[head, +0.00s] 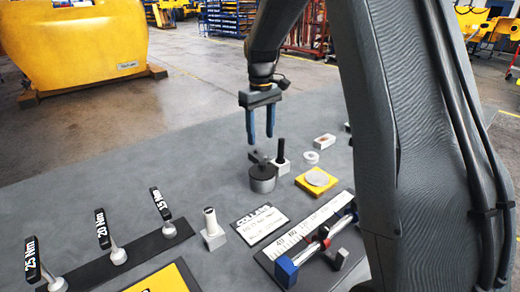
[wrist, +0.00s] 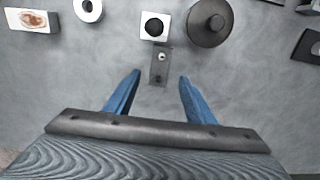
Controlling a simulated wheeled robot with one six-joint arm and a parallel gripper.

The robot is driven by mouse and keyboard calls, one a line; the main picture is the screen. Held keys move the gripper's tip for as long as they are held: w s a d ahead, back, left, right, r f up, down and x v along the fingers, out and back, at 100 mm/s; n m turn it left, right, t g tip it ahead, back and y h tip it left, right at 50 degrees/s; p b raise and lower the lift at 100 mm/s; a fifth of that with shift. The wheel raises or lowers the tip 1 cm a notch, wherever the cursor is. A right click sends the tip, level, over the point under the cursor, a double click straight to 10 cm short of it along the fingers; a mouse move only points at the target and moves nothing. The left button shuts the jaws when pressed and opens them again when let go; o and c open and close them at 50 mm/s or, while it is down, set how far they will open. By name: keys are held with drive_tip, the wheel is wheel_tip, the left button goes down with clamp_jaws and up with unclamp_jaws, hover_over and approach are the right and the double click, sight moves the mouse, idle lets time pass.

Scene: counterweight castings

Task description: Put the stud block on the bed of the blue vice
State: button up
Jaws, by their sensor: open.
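A pale square block with an upright black post (head: 281,155), which I take as the stud block, stands on the grey table; the wrist view shows it from above (wrist: 154,27). A short dark bar with a light spot (wrist: 158,67) lies right beside it, nearer my fingers; I cannot tell whether they touch. My gripper (head: 260,125) points down above this area, open, with nothing between its blue fingers (wrist: 153,95). The vice with a blue end block (head: 286,272), red part and metal rods stands at the front right; my arm partly covers that side.
A dark round weight (head: 262,178) stands close to the post block. A yellow plate with a disc (head: 309,187), a white ring (head: 310,158) and a tan-topped block (head: 325,141) are to the right. A pale-post block (head: 212,232) and labelled torque handles (head: 117,255) stand front left.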

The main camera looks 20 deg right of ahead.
wheel_tip(320, 180, up, 4)
drive_tip(key=shift+f+b, duration=0.15)
drive_tip(key=shift+b, duration=0.2)
drive_tip(key=shift+o, duration=0.6)
drive_tip(key=shift+r, duration=0.2)
drive_tip(key=t+p, duration=0.3)
drive_tip(key=p, duration=0.1)
approach(260, 157)
drive_tip(key=shift+d+f+m+h, duration=0.15)
drive_tip(key=shift+f+m+h, duration=0.15)
drive_tip(key=shift+m, duration=0.1)
drive_tip(key=shift+f, duration=0.2)
drive_tip(key=shift+w+p+x, duration=0.2)
drive_tip(key=shift+p+x, duration=1.25)
drive_tip(key=shift+x, duration=2.3)
drive_tip(key=shift+a, duration=0.35)
drive_tip(key=shift+r, duration=0.1)
clamp_jaws()
